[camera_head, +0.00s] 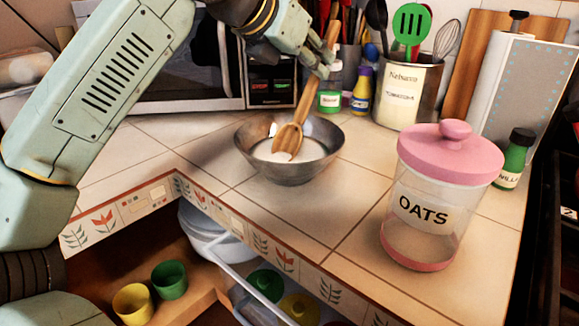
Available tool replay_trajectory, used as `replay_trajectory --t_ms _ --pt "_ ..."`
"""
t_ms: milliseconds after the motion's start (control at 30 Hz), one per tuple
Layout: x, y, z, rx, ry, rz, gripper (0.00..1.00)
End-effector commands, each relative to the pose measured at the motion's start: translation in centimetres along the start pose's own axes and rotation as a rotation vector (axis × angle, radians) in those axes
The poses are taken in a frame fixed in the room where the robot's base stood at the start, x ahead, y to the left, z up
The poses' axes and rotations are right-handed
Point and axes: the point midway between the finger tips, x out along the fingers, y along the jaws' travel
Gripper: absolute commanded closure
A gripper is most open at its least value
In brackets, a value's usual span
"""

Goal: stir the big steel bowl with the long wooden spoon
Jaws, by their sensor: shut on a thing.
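The big steel bowl (288,177) stands upright on the tiled counter, with white contents showing inside. The long wooden spoon (288,138) is held steeply, slightly tilted, with its broad end down inside the bowl over the white contents. I cannot tell how deep its tip sits. My gripper (325,66) is above the bowl's back right side, shut on the spoon's handle. The top of the handle sticks up above the fingers.
A clear oats jar with a pink lid (450,149) stands to the right. The counter's front edge drops to open shelves (190,250).

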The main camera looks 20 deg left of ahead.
Motion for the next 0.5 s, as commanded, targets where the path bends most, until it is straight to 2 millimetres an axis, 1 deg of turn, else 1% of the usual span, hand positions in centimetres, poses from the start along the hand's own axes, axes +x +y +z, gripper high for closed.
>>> replay_trajectory --t_ms 333,500 --pt "-0.03 -0.02 0.04 0.000 0.000 0.000 1.00" --pt "-0.53 -0.03 0.82 0.001 -0.001 0.000 1.00"
